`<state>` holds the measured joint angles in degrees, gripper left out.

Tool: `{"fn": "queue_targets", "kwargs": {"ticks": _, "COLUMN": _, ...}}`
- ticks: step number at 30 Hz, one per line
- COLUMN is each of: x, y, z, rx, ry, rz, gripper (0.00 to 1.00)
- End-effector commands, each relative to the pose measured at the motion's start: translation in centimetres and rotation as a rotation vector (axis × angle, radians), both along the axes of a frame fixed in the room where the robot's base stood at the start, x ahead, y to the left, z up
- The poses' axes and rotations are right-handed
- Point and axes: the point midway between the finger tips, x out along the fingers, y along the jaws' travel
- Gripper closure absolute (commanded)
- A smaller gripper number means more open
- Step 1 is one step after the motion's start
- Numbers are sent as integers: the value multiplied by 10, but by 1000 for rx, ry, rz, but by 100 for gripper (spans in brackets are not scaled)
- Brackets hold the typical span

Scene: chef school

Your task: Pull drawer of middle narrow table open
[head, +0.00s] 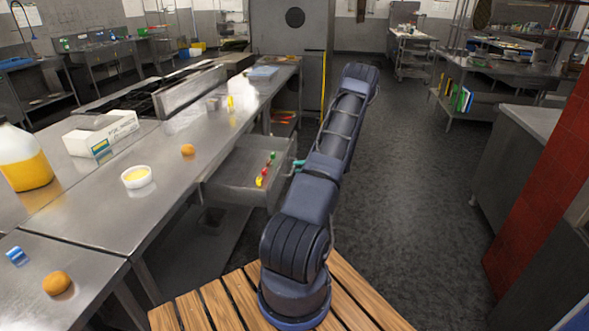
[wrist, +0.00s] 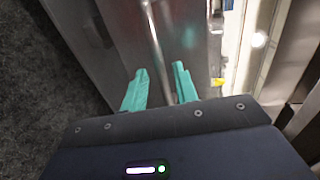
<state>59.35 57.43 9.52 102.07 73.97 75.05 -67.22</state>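The metal drawer (head: 235,178) under the long steel table stands pulled out toward the aisle, with small red, yellow and green items (head: 265,170) inside. My gripper (head: 297,166) is at the drawer's front face, partly hidden behind my arm. In the wrist view, the drawer front (wrist: 120,35) is a grey metal panel with a thin bar handle (wrist: 153,35). The two teal fingers of my gripper (wrist: 160,68) are apart, one on each side of the handle, with gaps visible between them and the bar. The handle is hidden by my arm in the head view.
The steel tabletop (head: 150,205) holds a jug (head: 25,160), a white box (head: 100,135), a bowl (head: 136,177) and orange round items (head: 188,150). The aisle floor (head: 415,200) to the right is clear. A red tiled pillar (head: 545,195) stands at far right.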

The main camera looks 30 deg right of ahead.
Motion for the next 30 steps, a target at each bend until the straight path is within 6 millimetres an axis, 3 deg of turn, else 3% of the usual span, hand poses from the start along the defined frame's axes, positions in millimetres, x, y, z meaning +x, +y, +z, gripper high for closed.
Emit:
{"fn": "queue_targets", "kwargs": {"ticks": 6, "x": -28, "y": -30, "z": 9, "rx": -1, "ry": 0, "rz": -3, "gripper": 71}}
{"fn": "queue_targets", "kwargs": {"ticks": 12, "x": -46, "y": -47, "z": 14, "rx": 0, "ry": 0, "rz": -2, "gripper": 71}}
{"fn": "queue_targets", "kwargs": {"ticks": 30, "x": -52, "y": -52, "z": 15, "rx": 1, "ry": 1, "rz": 0, "gripper": 71}}
